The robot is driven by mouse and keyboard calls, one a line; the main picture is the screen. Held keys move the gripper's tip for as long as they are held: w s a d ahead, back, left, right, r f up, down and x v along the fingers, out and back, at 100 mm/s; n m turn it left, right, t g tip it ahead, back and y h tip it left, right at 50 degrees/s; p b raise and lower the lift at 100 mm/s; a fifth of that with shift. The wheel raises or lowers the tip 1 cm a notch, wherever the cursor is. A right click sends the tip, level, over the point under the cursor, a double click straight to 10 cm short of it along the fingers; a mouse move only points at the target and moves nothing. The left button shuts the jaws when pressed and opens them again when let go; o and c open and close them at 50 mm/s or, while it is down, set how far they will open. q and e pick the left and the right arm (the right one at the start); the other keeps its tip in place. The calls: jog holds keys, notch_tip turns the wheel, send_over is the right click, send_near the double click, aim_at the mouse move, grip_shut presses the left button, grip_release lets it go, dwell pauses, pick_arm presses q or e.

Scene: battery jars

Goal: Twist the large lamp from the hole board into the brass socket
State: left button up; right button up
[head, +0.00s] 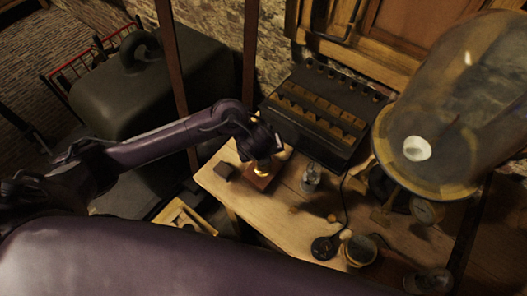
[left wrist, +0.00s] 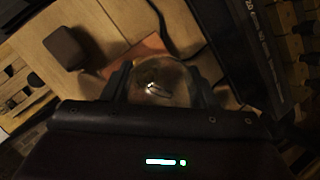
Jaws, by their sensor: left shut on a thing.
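My left gripper (head: 268,152) is over the left part of the wooden table, pointing down. In the left wrist view its two fingers (left wrist: 162,84) are shut on the clear round glass of the large lamp (left wrist: 160,76). Under the gripper in the head view is the brass socket (head: 262,170) on a reddish-brown square base (head: 259,182). The base also shows behind the lamp in the wrist view (left wrist: 146,45). The lamp's lower end is hidden, so I cannot tell whether it sits in the socket. I cannot make out the hole board for certain. My right gripper is out of view.
A small dark block (head: 225,171) stands left of the socket. A dark battery case (head: 318,112) stands behind. A clear glass item (head: 311,179), a round black piece with a cord (head: 323,248) and a large glass dome (head: 455,100) are to the right.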

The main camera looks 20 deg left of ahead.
pick_arm(q)
jog(key=shift+s+f+m+h+b, duration=0.15)
jog(key=shift+m+h+b, duration=0.35)
jog(key=shift+m+b, duration=0.5)
jog(key=shift+m, duration=0.3)
jog(key=shift+f+m+b, duration=0.1)
jog(key=shift+m+b, duration=0.2)
jog(key=shift+b, duration=0.35)
jog(key=shift+d+m+g+h+b, duration=0.1)
jog(key=shift+m+g+h+b, duration=0.15)
jog(key=shift+m+h+b, duration=0.65)
jog(key=shift+m+g+h+b, duration=0.25)
jog(key=shift+m+h+b, duration=0.05)
jog(key=shift+m+b, duration=1.2)
jog(key=o, duration=1.1)
jog(key=shift+o, duration=0.2)
jog(key=shift+r, duration=0.2)
